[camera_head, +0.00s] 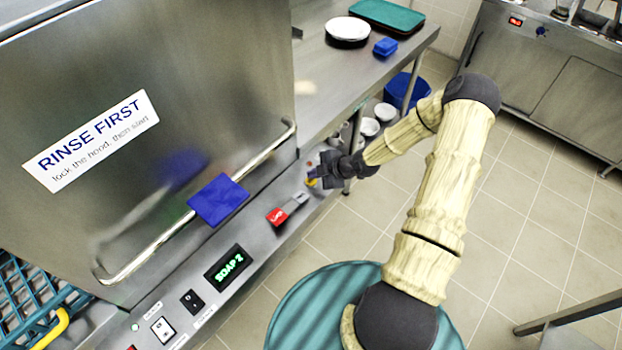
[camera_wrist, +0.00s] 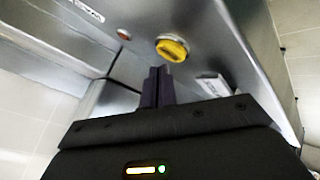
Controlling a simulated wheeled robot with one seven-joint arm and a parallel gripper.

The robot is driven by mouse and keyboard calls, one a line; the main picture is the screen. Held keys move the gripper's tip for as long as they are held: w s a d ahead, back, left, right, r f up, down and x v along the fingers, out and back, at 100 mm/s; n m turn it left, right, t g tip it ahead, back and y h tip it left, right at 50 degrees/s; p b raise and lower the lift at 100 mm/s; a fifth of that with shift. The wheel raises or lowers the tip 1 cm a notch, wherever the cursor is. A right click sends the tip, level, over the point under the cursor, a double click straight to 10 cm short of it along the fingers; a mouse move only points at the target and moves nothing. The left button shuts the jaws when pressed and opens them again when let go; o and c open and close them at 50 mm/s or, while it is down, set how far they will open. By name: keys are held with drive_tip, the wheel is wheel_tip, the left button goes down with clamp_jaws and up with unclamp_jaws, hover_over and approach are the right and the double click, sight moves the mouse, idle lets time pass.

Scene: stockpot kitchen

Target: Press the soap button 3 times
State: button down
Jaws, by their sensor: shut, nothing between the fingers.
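A round yellow button (camera_wrist: 172,48) sits on the steel front panel in the wrist view. In the head view a bit of the yellow button (camera_head: 311,179) shows beside my fingers, at the panel's far right end. I cannot read any label that marks it as the soap button. My gripper (camera_head: 322,174) is shut and empty. In the wrist view my gripper's fingertips (camera_wrist: 158,70) are just below the button; I cannot tell if they touch it. The green display (camera_head: 230,266) on the panel reads "SOAP 2".
A red switch (camera_head: 277,216) and dark and white rocker switches (camera_head: 163,329) are on the same panel. The hood's bar handle (camera_head: 160,245) with a blue plate (camera_head: 218,200) juts out above it. A steel table (camera_head: 320,72) stands behind.

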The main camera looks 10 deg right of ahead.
sight(315, 180)
drive_tip(key=shift+r+p, duration=1.8)
drive_tip(key=shift+r, duration=0.75)
drive_tip(key=shift+b, duration=0.5)
idle(0.5)
wheel_tip(315, 180, up, 4)
drive_tip(key=b, duration=0.2)
drive_tip(key=shift+f+b, duration=0.15)
drive_tip(key=shift+b, duration=0.2)
wheel_tip(315, 180, down, 9)
drive_tip(key=b, duration=0.8)
